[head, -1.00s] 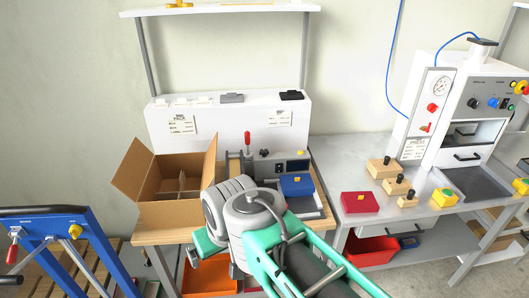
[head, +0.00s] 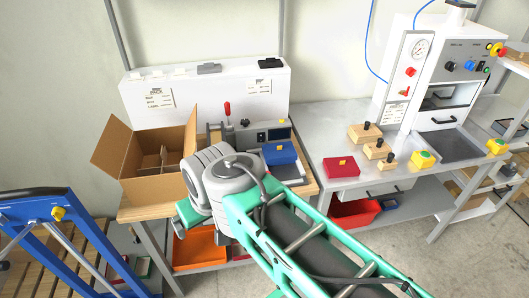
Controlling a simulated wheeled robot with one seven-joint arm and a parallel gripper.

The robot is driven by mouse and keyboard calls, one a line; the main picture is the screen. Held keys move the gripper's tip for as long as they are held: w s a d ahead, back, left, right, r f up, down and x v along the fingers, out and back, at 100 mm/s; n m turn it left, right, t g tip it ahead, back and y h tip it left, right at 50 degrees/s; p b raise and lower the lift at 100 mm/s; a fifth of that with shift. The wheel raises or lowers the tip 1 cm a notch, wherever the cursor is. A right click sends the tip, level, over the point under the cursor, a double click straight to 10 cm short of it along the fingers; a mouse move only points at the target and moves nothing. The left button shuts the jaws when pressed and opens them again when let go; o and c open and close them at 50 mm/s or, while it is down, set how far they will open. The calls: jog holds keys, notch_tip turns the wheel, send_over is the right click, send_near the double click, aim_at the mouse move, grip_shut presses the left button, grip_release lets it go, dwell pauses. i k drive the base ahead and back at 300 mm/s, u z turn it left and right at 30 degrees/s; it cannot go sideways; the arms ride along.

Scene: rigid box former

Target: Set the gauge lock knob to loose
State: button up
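A grey machine (head: 262,135) stands on the wooden-topped bench, behind my arm. It has a red-handled lever (head: 227,108), a small black knob (head: 245,122) and a dark front panel. I cannot tell for sure which part is the gauge lock knob or how it is set. My grey wrist and green arm cover the front of the bench and part of the machine. My gripper is hidden behind the wrist, so its fingers do not show.
An open cardboard box (head: 150,184) stands left of the machine. A red box (head: 341,167) and wooden knobbed blocks (head: 364,132) sit on the right bench. A blue-framed cart (head: 40,212) is at left.

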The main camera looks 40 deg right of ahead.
aim_at(244, 121)
jog(key=z, duration=0.45)
jog(key=k, duration=0.6)
jog(key=z, duration=0.75)
jog(key=i, duration=1.5)
jog(key=u, duration=0.7)
